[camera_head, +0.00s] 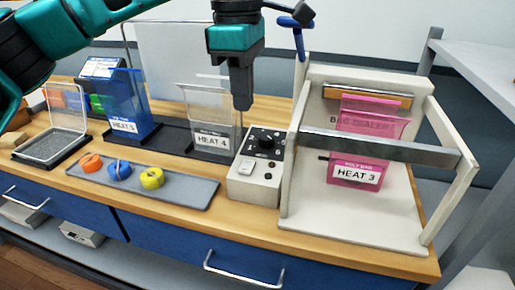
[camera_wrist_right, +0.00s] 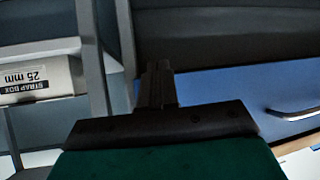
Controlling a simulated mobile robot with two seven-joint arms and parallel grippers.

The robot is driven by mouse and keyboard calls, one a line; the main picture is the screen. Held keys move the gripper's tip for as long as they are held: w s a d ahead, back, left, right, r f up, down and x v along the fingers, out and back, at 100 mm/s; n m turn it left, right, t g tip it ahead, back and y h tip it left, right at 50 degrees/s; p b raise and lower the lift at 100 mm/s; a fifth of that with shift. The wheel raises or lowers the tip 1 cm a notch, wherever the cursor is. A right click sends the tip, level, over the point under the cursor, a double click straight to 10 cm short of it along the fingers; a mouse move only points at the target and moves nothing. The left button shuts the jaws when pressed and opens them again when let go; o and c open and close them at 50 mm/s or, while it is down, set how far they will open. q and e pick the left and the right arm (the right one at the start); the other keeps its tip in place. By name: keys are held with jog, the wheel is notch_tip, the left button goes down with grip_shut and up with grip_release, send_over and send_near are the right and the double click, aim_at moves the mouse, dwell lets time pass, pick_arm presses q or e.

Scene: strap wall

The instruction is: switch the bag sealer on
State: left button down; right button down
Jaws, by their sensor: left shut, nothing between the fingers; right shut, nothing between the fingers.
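The bag sealer (camera_head: 289,190) is a pale frame with a grey bar across its front, on the right of the bench in the head view. A pink bag marked HEAT 3 (camera_head: 355,173) stands in it. Its control box (camera_head: 254,190) is on the left side, with a black dial (camera_head: 266,142), a pale rocker-like switch (camera_head: 246,166) and small buttons. The switch's position is too small to tell. My left gripper (camera_head: 241,104) is shut and empty, pointing down above and behind the box, in front of the HEAT 4 bag. My right gripper (camera_wrist_right: 158,72) is shut and empty in the wrist view, away from the sealer.
A clear HEAT 4 bag (camera_head: 211,141) and a blue HEAT 5 bag (camera_head: 123,126) stand in a black rack. A grey tray (camera_head: 190,190) holds orange, blue and yellow rolls. A blue-handled lever (camera_head: 290,22) rises beside the sealer. A strap box (camera_wrist_right: 35,82) sits on a shelf.

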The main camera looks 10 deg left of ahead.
pick_arm(q)
jog(key=shift+w+a+r, duration=0.25)
jog(key=shift+w+r, duration=0.05)
pick_arm(e)
jog(key=shift+w+d, duration=0.1)
jog(key=shift+w, duration=0.2)
pick_arm(q)
jog(key=shift+s, duration=0.1)
pick_arm(e)
jog(key=shift+s, duration=0.15)
pick_arm(q)
jog(key=shift+f, duration=0.1)
send_near(244, 169)
jog(key=f, duration=0.5)
jog(key=shift+d+f, duration=0.2)
jog(key=shift+f, duration=0.75)
pick_arm(e)
jog(key=shift+a, duration=0.2)
pick_arm(q)
jog(key=shift+b, duration=0.35)
pick_arm(e)
jog(key=shift+f, duration=0.15)
